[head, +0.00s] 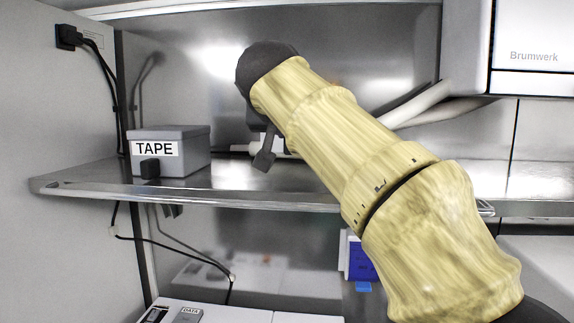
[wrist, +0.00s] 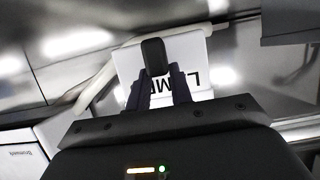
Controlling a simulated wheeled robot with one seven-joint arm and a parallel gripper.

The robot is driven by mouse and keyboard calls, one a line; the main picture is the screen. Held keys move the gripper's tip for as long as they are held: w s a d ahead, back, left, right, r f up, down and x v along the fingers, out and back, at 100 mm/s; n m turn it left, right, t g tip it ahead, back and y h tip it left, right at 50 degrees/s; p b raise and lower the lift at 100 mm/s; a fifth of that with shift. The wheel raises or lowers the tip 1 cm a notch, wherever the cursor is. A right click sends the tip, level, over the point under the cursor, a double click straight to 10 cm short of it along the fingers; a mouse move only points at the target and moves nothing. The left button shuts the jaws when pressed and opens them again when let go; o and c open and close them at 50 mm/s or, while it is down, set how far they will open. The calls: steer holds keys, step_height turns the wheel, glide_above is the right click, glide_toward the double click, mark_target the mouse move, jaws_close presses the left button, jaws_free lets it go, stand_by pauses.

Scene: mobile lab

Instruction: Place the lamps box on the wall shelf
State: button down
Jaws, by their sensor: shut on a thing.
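The pale lamps box (wrist: 190,48) shows in the wrist view with its label upside down and partly covered, only some letters readable. A black handle (wrist: 153,57) stands out from its front. My gripper (wrist: 160,88) is shut on the box at this handle. In the head view my arm hides most of the gripper; a dark finger (head: 265,160) shows above the steel wall shelf (head: 235,194). The box is hidden or nearly so there, so I cannot tell whether it touches the shelf.
A grey TAPE box (head: 185,150) stands on the shelf's left part, left of my gripper. A black plug (head: 68,37) with cables is on the left wall. A Brumwerk unit (head: 530,50) is at upper right. A blue-and-white box (head: 358,262) is below the shelf.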

steer(key=shift+f, duration=0.65)
steer(key=shift+f, duration=2)
steer(key=c, duration=1.3)
jaws_free()
steer(key=shift+o, duration=0.2)
